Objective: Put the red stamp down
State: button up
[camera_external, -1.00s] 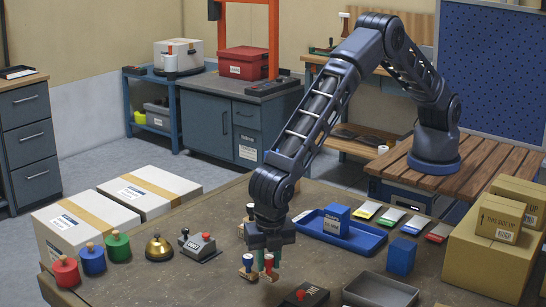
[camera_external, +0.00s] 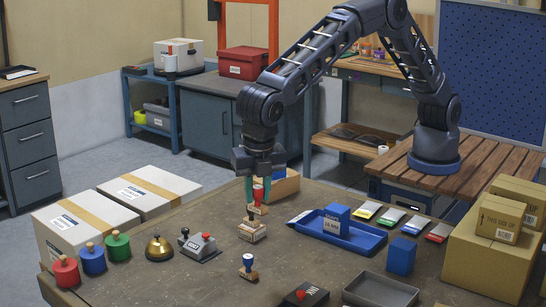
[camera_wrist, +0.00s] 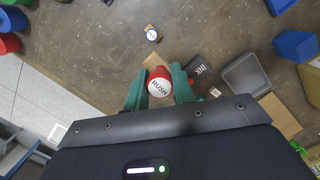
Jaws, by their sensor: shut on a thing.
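The red stamp (camera_external: 258,196) is between the green fingers of my gripper (camera_external: 257,188), held upright above the table. In the wrist view the red stamp (camera_wrist: 160,78) shows its white round top reading RUSH, with my gripper (camera_wrist: 160,88) closed on both sides of it. In the external view a wooden-handled stamp (camera_external: 252,231) is just below the red stamp; whether they touch is hard to tell.
A black ink pad box (camera_external: 305,295) and a grey tray (camera_external: 380,291) lie at the front right. A blue tray (camera_external: 350,240) and a wooden box (camera_external: 287,186) are behind. A grey device (camera_external: 199,246) and brass bell (camera_external: 159,248) stand left. Table around the blue-topped stamp is clear.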

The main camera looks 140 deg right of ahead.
jog(key=d, duration=1)
notch_tip(320, 180, down, 20)
jog(key=shift+s+r, duration=0.1)
jog(key=o, duration=0.9)
jog(key=shift+o, duration=0.4)
